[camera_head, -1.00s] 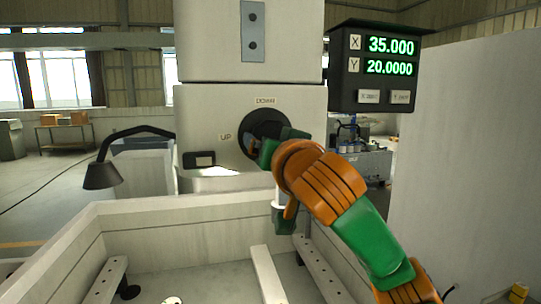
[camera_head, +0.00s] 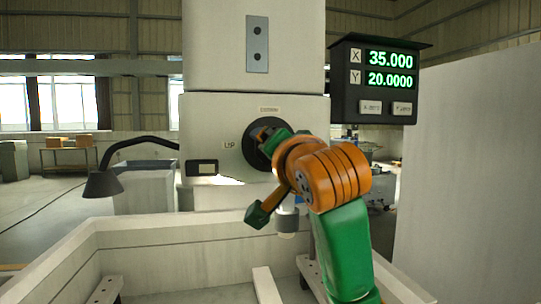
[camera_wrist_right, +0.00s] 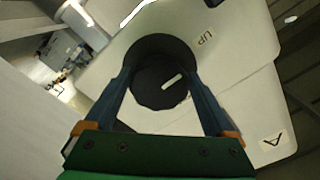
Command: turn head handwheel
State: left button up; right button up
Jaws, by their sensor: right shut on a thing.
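The head handwheel (camera_head: 250,150) is a dark round knob on the front of the white machine head (camera_head: 212,130). My right gripper (camera_head: 268,136) reaches it from the lower right and partly hides it. In the right wrist view the handwheel (camera_wrist_right: 150,92) lies between the two blue fingers of my right gripper (camera_wrist_right: 160,80), which is shut on it. A short white mark (camera_wrist_right: 172,81) shows on the wheel's face. An "UP" label (camera_head: 229,145) is left of the wheel, and another label (camera_head: 269,109) is above it. My left gripper is not in view.
A dark lamp (camera_head: 103,184) on a bent arm is at the left. A pale open tank (camera_head: 190,238) lies below the head.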

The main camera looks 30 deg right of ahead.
dwell(0.3)
jog(key=o, duration=1.1)
jog(key=shift+s, duration=0.1)
jog(key=b+v, duration=0.6)
jog(key=v, duration=0.1)
jog(key=shift+s+d+r, duration=0.1)
jog(key=shift+s+r, duration=0.05)
jog(key=shift+s, duration=0.25)
